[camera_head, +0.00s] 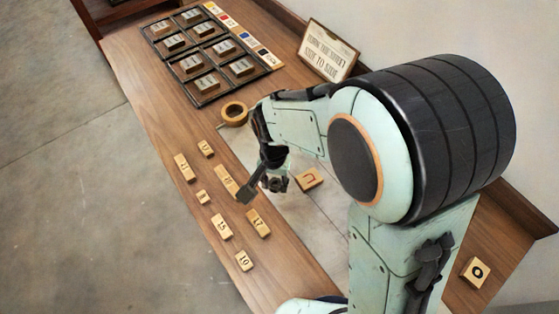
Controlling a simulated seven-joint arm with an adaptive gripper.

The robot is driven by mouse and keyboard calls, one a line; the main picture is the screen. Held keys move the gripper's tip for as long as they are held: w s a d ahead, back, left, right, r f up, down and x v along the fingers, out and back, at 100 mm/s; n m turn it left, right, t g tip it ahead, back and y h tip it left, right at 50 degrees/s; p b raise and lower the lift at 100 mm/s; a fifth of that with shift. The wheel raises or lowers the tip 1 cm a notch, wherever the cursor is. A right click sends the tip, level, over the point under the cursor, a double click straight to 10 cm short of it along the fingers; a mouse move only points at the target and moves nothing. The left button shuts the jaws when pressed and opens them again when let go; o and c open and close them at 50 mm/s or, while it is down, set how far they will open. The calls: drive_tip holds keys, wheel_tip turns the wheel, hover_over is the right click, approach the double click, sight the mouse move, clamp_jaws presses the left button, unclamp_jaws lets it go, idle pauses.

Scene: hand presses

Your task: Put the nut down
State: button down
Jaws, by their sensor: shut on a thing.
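My gripper (270,172) is in the middle of the picture, low over the table, with its fingers pointing down. It is shut on a small dark piece, which looks like the nut (277,184), at the fingertips. The fingers and the nut's small size hide its exact shape. I cannot tell whether the nut touches the surface below. A pale sheet or mat (310,205) lies under and right of the gripper.
Several numbered wooden blocks (222,227) lie left of and below the gripper. A block with a red mark (309,179) is just right. A wooden ring (234,113), a dark compartment tray (205,102) and a leaning sign (327,52) stand farther back. Another block (475,272) is at lower right.

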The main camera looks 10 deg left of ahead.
drive_tip(key=shift+s+d+r, duration=0.15)
drive_tip(key=shift+s, duration=0.15)
drive_tip(key=m, duration=0.2)
drive_tip(key=shift+w+d+m, duration=0.1)
drive_tip(key=shift+m, duration=0.2)
drive_tip(key=w+d+m, duration=0.2)
drive_tip(key=d+m, duration=0.4)
drive_tip(key=d, duration=0.6)
drive_tip(key=w+d+m, duration=0.2)
drive_tip(key=d+m, duration=0.5)
drive_tip(key=d, duration=0.6)
drive_tip(key=s+d+m, duration=0.4)
drive_tip(key=s+d, duration=0.2)
drive_tip(key=d, duration=0.4)
drive_tip(key=w+d+f, duration=0.9)
drive_tip(key=shift+w, duration=0.3)
drive_tip(key=shift+w+d+f, duration=0.1)
drive_tip(key=shift+f, duration=0.05)
drive_tip(key=shift+w+d+f, duration=0.15)
drive_tip(key=shift+f, duration=1.6)
